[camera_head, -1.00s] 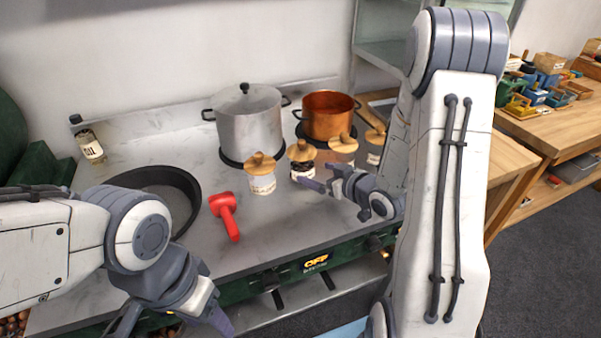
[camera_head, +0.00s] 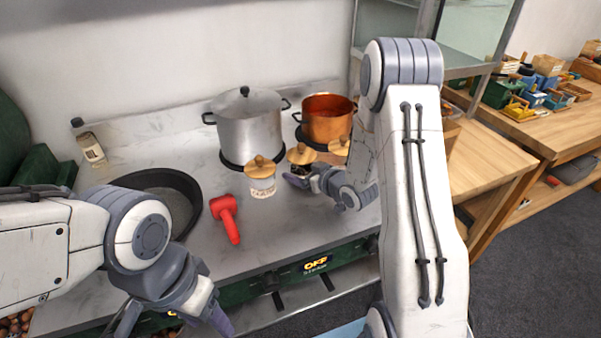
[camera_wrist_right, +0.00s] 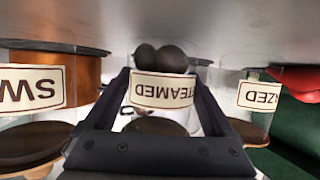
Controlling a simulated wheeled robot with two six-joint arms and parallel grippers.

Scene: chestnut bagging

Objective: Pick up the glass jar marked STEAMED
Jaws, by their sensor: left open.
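The jar marked STEAMED shows upside down in the right wrist view (camera_wrist_right: 162,92), with dark chestnuts behind its label and a wooden lid. In the head view I see mainly its wooden lid (camera_head: 300,153); my right gripper hides most of its body. My right gripper (camera_head: 305,182) is low at the jar, with one finger on each side of it in the wrist view (camera_wrist_right: 162,100). Its fingers look spread, and I see no clear grip on the glass. The jar stands on the counter. My left gripper (camera_head: 172,326) is open and empty at the front edge.
A jar with a label ending in ZED (camera_wrist_right: 262,97) stands close on one side, and one starting SW (camera_wrist_right: 30,90) on the other. A steel pot (camera_head: 250,130) and copper pot (camera_head: 327,120) stand behind.

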